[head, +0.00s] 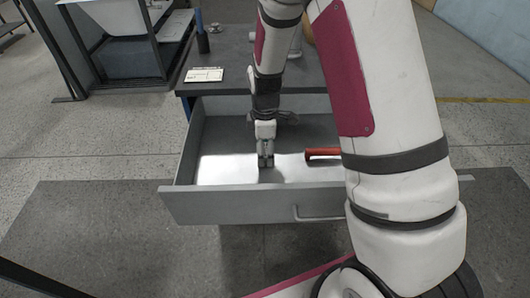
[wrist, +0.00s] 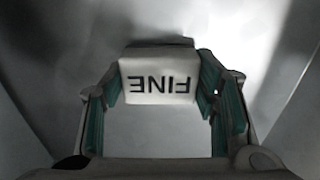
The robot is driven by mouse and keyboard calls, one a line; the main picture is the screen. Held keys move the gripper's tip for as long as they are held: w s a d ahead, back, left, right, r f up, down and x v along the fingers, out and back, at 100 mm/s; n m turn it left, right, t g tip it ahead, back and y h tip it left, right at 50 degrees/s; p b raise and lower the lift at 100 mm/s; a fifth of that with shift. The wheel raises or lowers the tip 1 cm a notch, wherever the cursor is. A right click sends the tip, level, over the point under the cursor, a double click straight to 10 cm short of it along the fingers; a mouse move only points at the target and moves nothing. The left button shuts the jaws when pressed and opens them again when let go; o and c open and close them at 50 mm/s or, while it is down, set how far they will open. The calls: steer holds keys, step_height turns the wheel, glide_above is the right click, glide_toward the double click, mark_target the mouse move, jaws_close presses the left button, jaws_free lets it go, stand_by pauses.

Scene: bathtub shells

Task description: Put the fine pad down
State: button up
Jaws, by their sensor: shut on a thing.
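The fine pad (wrist: 158,78) is a pale block with "FINE" printed on it, upside down in the wrist view. My gripper (wrist: 160,92) is shut on it, with a teal-lined finger on each side. In the head view my gripper (head: 266,160) points down inside the open grey drawer (head: 250,206), over its bright floor. The pad cannot be made out in the head view. Whether it touches the drawer floor cannot be told.
A red-handled tool (head: 322,153) lies in the drawer to the right, partly behind my arm. A dark bench top (head: 232,62) above the drawer holds a card (head: 204,75) and a dark bottle (head: 202,40). The drawer floor left of my gripper looks clear.

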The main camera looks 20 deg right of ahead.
mark_target(266, 151)
steer(key=shift+f, duration=0.5)
steer(key=o, duration=1)
steer(key=shift+f, duration=0.2)
step_height(266, 151, up, 14)
steer(key=p, duration=0.2)
steer(key=s+r+m, duration=0.6)
steer(key=s+r, duration=0.7)
steer(key=s+r+m, duration=0.1)
steer(key=s+m, duration=0.1)
steer(key=s, duration=0.4)
steer(key=s+r+m+t, duration=0.1)
steer(key=s+m, duration=0.2)
steer(key=s, duration=0.4)
steer(key=s+r+m, duration=0.1)
steer(key=s+m, duration=0.2)
steer(key=s, duration=0.3)
steer(key=shift+s+r+t, duration=0.2)
steer(key=shift+t, duration=0.1)
